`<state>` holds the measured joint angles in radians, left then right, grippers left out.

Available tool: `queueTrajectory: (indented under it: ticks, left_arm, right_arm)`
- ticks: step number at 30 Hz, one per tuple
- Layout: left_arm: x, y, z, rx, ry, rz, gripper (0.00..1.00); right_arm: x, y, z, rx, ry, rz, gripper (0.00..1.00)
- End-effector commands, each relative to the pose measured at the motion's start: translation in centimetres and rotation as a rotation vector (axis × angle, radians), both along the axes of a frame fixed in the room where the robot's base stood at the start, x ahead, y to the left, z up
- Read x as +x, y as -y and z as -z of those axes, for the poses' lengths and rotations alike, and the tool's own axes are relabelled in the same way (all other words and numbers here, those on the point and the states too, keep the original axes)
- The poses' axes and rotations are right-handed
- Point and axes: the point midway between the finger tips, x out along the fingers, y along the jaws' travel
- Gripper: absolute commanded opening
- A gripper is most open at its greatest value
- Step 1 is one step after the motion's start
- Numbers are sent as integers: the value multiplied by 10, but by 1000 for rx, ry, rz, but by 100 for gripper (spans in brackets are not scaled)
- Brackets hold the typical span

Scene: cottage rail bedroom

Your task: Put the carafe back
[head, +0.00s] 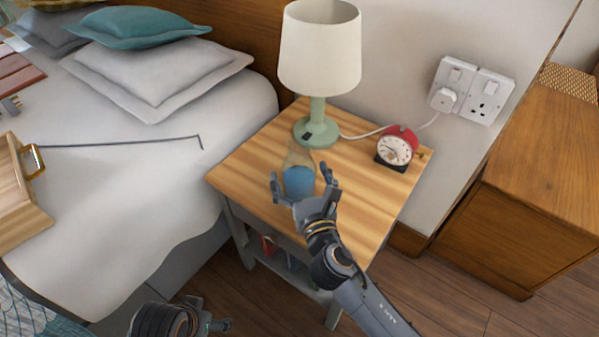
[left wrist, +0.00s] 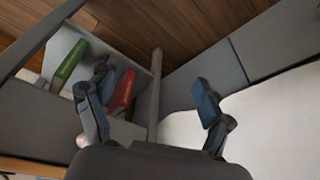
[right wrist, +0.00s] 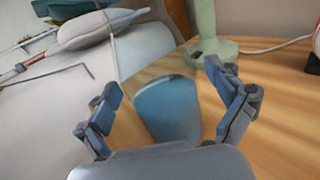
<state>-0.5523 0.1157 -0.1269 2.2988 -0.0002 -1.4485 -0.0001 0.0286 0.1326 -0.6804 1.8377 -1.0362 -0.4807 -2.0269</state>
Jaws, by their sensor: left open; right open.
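The carafe (head: 299,178) is clear glass with a blue lower part. It stands upright on the wooden nightstand (head: 245,165), in front of the lamp. My right gripper (head: 304,188) is open, with its fingers on either side of the carafe's near side. In the right wrist view the carafe (right wrist: 167,108) shows between and just beyond the open fingers (right wrist: 165,95); I cannot tell whether they touch it. My left gripper (left wrist: 150,95) is open and empty, low beside the bed and near the nightstand's lower shelf. In the head view it is partly cut off at the bottom edge.
A lamp (head: 317,85) with a green base and a red alarm clock (head: 397,147) stand at the back of the nightstand. Books, one red (left wrist: 124,92) and one green (left wrist: 70,60), sit on its lower shelf. The bed (head: 130,190) borders it on the left.

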Motion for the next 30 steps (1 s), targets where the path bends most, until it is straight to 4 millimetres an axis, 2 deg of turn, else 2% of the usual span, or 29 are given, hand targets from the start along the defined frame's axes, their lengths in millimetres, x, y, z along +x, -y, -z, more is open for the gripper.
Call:
queueTrajectory:
  ticks: [2, 5, 13, 18, 24, 30]
  left_arm:
    - [1, 0, -1, -1, 4, 0, 80]
    - [2, 0, 3, -1, 6, 0, 80]
    - [0, 0, 20, 1, -14, 2, 80]
    - [1, 1, 18, 1, -12, 2, 80]
    - [3, 2, 5, -2, 4, 3, 80]
    - [4, 2, 3, -2, 7, 3, 80]
  right_arm:
    - [0, 0, -3, 0, 1, 0, 93]
    - [-13, 3, -1, -1, -3, -1, 93]
    - [-69, 19, 0, 0, -3, -1, 93]
    - [-98, 27, 0, -1, -3, 0, 93]
    - [-114, 32, -2, 0, 0, 0, 93]
    - [-116, 32, -2, 0, 1, 0, 93]
